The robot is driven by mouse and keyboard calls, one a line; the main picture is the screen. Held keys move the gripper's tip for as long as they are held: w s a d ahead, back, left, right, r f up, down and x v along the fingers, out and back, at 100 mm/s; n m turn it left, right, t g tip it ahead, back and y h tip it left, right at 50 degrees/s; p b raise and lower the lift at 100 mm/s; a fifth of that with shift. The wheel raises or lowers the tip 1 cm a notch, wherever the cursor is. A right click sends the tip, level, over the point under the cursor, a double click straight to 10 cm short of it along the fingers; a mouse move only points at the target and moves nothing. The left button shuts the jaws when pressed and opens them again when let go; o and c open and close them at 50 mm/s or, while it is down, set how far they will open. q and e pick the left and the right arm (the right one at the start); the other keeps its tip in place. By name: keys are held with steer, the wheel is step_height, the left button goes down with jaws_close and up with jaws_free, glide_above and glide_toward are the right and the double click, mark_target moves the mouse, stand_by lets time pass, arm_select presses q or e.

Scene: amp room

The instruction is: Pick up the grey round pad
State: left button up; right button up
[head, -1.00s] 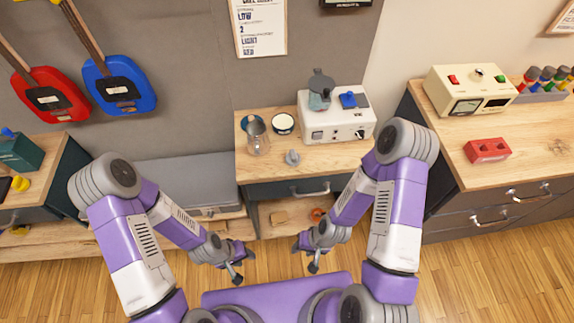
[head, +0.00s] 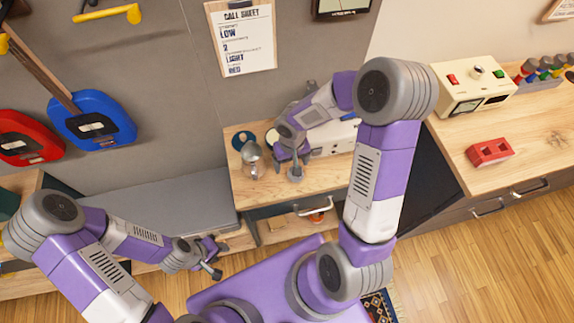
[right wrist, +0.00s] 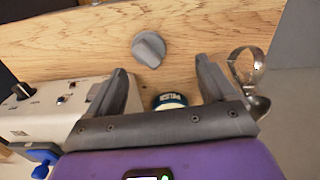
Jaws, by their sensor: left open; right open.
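A grey round piece with a raised ridge, which looks like the grey round pad (right wrist: 148,50), lies on the wooden top of the small cabinet. In the head view the pad (head: 295,174) shows just below my right gripper (head: 292,155), partly covered by it. In the right wrist view my right gripper (right wrist: 160,75) is open and empty, and the pad lies beyond its fingertips, roughly between their lines. It does not appear to be gripped. My left gripper (head: 212,260) is open and empty, low in front of the grey bench, far from the pad.
A metal shaker-like vessel (head: 252,160) stands left of the pad. A round labelled tin (right wrist: 168,101) sits behind, between the fingers in the wrist view. A white device (right wrist: 40,115) with a blue part (right wrist: 38,155) is close by. A red block (head: 489,152) lies on the right counter.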

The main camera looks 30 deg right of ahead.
steer(key=f, duration=0.4)
steer(key=f+b, duration=0.1)
steer(key=f, duration=0.2)
steer(key=shift+s+d+f, duration=0.1)
steer(key=shift+s+d, duration=0.05)
steer(key=shift+d, duration=0.15)
steer(key=c, duration=1.1)
step_height(320, 180, up, 10)
steer(key=shift+r+p, duration=0.1)
steer(key=shift+p, duration=0.85)
steer(key=shift+c, duration=0.2)
